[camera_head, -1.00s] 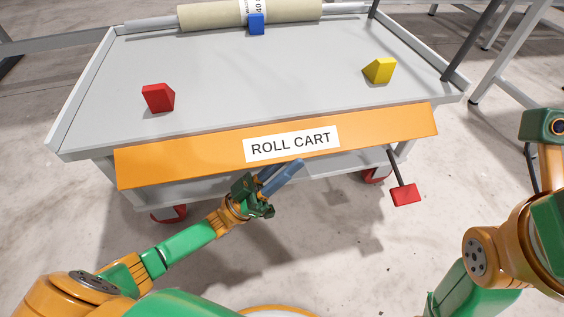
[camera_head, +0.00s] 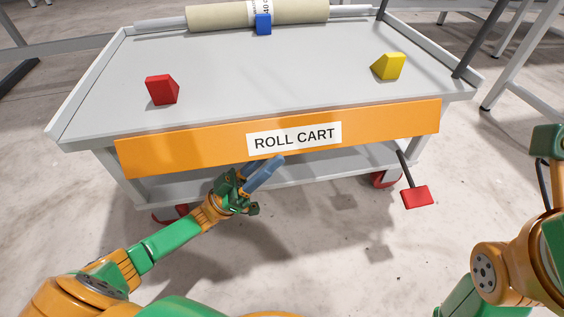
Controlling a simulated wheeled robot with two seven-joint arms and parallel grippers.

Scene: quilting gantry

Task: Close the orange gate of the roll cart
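The orange gate (camera_head: 190,146) is a long panel along the near edge of the roll cart (camera_head: 250,75), with a white "ROLL CART" label. It hangs down in front of the edge, its face toward me, and does not stand above the deck. My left gripper (camera_head: 270,170) is just below the gate's lower edge, near the label. Its blue-grey fingers lie close together, with nothing seen between them, and point up and right. I cannot tell whether the fingertips touch the gate. My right arm shows at the right edge; its gripper is out of view.
On the deck are a red block (camera_head: 161,90), a yellow wedge (camera_head: 388,67) and a blue block (camera_head: 263,24) against a beige roll (camera_head: 220,14). A red pedal (camera_head: 417,196) sticks out below the cart at right. The floor in front is clear.

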